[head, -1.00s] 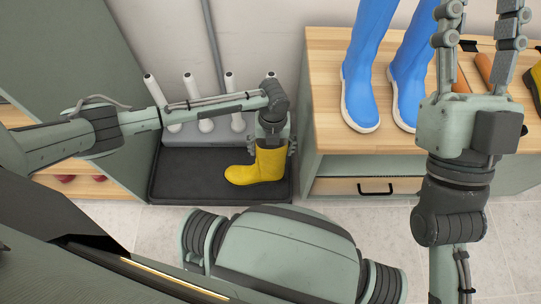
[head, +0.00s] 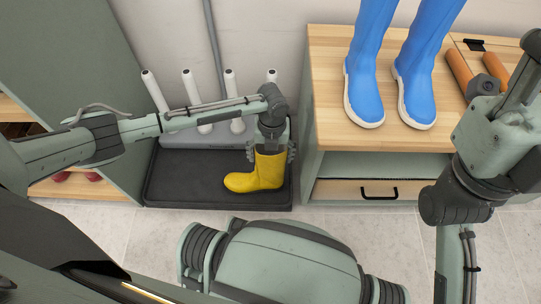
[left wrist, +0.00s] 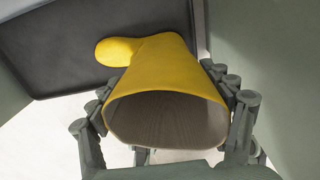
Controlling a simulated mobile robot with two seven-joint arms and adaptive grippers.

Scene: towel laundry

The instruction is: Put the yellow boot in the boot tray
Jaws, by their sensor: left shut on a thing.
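The yellow boot (head: 257,175) is upright over the right part of the dark boot tray (head: 190,183), toe pointing left. I cannot tell for sure whether its sole touches the tray floor. My left gripper (head: 271,153) comes from above and is shut on the boot's shaft. In the left wrist view its fingers (left wrist: 168,98) lie on both sides of the boot's open top (left wrist: 155,70), with the tray (left wrist: 60,55) beyond the toe. My right gripper (head: 520,85) is at the right edge, its fingers partly cut off, away from the boot.
Several white boot pegs (head: 232,105) stand behind the tray. A green cabinet panel (head: 85,90) is on the left. A wood-topped cabinet (head: 335,100) on the right carries blue boots (head: 415,85) and orange-handled tools (head: 460,70). The left part of the tray is bare.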

